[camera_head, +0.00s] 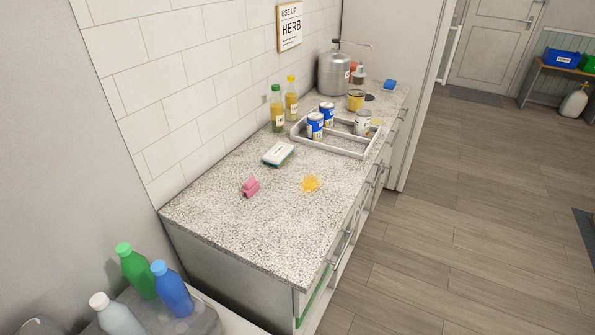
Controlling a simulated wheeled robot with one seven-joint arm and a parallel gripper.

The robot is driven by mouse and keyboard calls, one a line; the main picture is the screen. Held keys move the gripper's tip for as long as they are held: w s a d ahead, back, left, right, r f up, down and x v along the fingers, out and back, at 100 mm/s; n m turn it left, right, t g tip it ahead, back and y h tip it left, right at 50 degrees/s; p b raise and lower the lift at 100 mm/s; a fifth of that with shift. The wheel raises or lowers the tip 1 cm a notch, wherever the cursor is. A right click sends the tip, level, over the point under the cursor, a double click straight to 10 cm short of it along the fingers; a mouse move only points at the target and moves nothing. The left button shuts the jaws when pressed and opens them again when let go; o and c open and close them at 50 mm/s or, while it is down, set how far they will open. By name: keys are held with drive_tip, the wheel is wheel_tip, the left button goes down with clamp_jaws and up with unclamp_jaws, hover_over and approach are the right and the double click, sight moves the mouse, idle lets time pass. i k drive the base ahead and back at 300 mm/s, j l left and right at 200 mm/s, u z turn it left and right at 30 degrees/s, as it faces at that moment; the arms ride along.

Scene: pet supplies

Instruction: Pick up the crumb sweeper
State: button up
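A small flat block with a pale top and a dark teal lower edge, which looks like the crumb sweeper (278,154), lies on the speckled counter (225,215) near the tiled wall. It sits left of the tray and behind a pink clip-like object (250,187). Nothing covers it from this side. My gripper is not in view.
A yellow-orange patch (311,183) lies right of the pink object. A pale divided tray (340,150) holds blue cans (315,125) and a jar (362,122). Two bottles (277,108) stand by the wall. The counter's near part is clear. Bottles (172,289) stand at lower left.

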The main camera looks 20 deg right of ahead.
sight(277, 155)
drive_tip(key=l+u, duration=0.1)
drive_tip(key=u, duration=0.25)
drive_tip(key=i+l+u, duration=0.1)
drive_tip(key=u, duration=0.25)
drive_tip(key=l+u, duration=0.15)
drive_tip(key=u, duration=0.15)
drive_tip(key=l+u, duration=0.25)
drive_tip(key=l, duration=0.3)
drive_tip(key=l+u, duration=0.25)
drive_tip(key=l, duration=0.3)
drive_tip(key=k+l+u, duration=0.1)
drive_tip(key=l+u, duration=0.15)
drive_tip(key=l, duration=0.25)
drive_tip(key=k+l+u, duration=0.2)
drive_tip(key=l, duration=0.3)
drive_tip(key=k+l, duration=0.1)
drive_tip(key=l, duration=0.35)
drive_tip(key=k+l, duration=0.1)
drive_tip(key=l, duration=0.3)
drive_tip(key=k+l, duration=0.1)
drive_tip(key=l, duration=0.35)
drive_tip(key=k+l, duration=0.1)
drive_tip(key=l, duration=0.35)
drive_tip(key=k+l+u, duration=0.1)
drive_tip(key=l, duration=0.3)
drive_tip(key=i, duration=0.5)
